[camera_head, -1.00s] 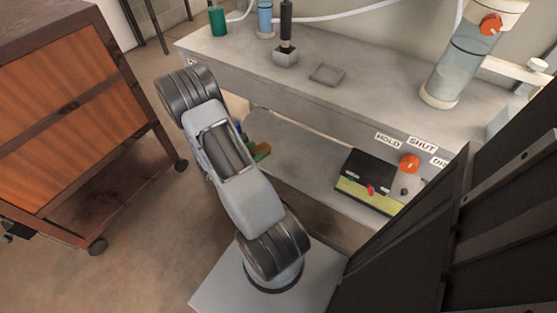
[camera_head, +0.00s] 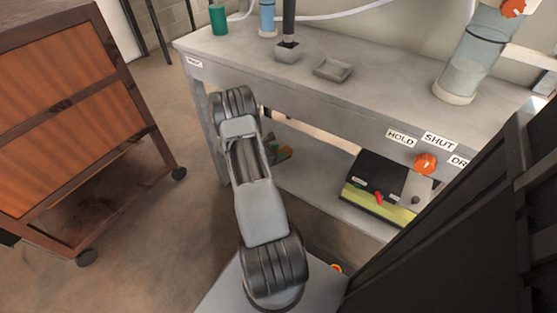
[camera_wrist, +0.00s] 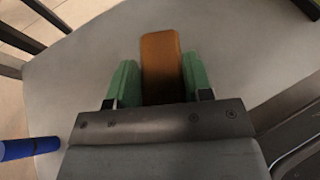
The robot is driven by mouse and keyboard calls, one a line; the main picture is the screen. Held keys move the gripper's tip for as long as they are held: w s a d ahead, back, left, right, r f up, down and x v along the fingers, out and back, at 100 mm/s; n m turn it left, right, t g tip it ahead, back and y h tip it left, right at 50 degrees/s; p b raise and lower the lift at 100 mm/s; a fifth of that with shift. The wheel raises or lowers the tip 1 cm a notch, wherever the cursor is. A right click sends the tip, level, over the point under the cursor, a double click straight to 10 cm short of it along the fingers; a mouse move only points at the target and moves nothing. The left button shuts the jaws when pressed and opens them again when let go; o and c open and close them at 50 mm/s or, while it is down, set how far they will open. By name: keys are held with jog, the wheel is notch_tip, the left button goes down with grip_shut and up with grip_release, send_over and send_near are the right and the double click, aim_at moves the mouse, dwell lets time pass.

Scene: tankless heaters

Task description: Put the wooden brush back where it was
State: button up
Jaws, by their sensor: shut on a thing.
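In the wrist view my gripper (camera_wrist: 160,82), with two green fingers, is shut on an orange-brown wooden block-like piece, which looks like the wooden brush (camera_wrist: 161,58). It sticks out past the fingertips over a pale grey surface. Bristles are not visible. In the head view my arm reaches toward the grey workbench (camera_head: 340,102), and its far end is mostly hidden behind the arm.
A black-and-yellow box (camera_head: 375,190) is on the lower shelf. A wooden cart (camera_head: 75,110) stands left. A blue cylinder (camera_wrist: 30,148) shows in the wrist view.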

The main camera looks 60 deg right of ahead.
jog(key=shift+d+f, duration=0.2)
jog(key=shift+f, duration=0.1)
jog(key=f+b, duration=0.3)
jog(key=shift+w+d+f, duration=0.1)
jog(key=shift+d+f, duration=0.2)
jog(key=shift+f, duration=0.1)
jog(key=shift+r, duration=0.1)
jog(key=o, duration=0.9)
jog(key=shift+o, duration=0.2)
